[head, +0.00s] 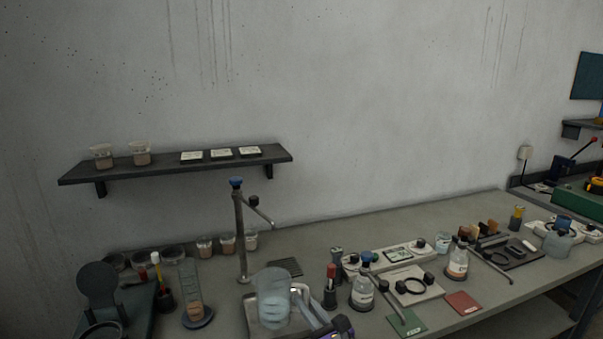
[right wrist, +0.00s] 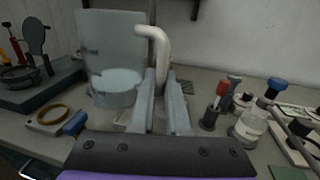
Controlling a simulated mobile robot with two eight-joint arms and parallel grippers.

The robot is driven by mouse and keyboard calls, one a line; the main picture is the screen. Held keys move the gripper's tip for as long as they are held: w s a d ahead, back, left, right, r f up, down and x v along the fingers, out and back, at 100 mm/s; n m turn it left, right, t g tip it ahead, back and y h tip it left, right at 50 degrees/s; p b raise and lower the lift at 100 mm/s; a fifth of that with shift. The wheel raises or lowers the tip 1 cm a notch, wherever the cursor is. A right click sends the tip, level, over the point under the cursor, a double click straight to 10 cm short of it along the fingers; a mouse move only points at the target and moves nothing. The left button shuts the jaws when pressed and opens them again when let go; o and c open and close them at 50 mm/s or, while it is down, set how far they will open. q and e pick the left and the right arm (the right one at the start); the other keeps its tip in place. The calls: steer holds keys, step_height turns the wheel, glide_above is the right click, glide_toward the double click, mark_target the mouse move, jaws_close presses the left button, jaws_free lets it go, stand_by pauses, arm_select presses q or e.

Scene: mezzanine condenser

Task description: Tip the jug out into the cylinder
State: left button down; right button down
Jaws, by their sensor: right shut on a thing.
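The jug (head: 272,292) is a clear, wide vessel with pale bluish liquid, near the front middle of the bench in the head view. It looks upright. In the right wrist view the jug (right wrist: 112,50) fills the left middle, and its pale handle (right wrist: 157,42) rises between the fingers. My right gripper (right wrist: 162,90) is shut on that handle; in the head view it (head: 308,312) is right of the jug. The cylinder (head: 188,282) stands upright on a dark round base, left of the jug and apart from it, with something brownish low inside. My left gripper is out of view.
A light tray (head: 250,322) lies under or behind the jug; I cannot tell whether they touch. A metal tap post (head: 240,240) stands behind. Right are a dark holder (head: 330,290) and a blue-capped bottle (head: 362,293). Several small beakers (head: 228,242) line the wall.

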steer(key=d+f+m+t+h, duration=0.1)
steer(key=d+f+m+h, duration=0.1)
steer(key=d+f, duration=1)
steer(key=d+h, duration=0.1)
steer(key=d, duration=0.3)
steer(key=shift+d+f+p, duration=0.3)
steer(key=shift+f+p, duration=0.05)
steer(key=shift+p, duration=0.05)
steer(key=shift+w, duration=0.1)
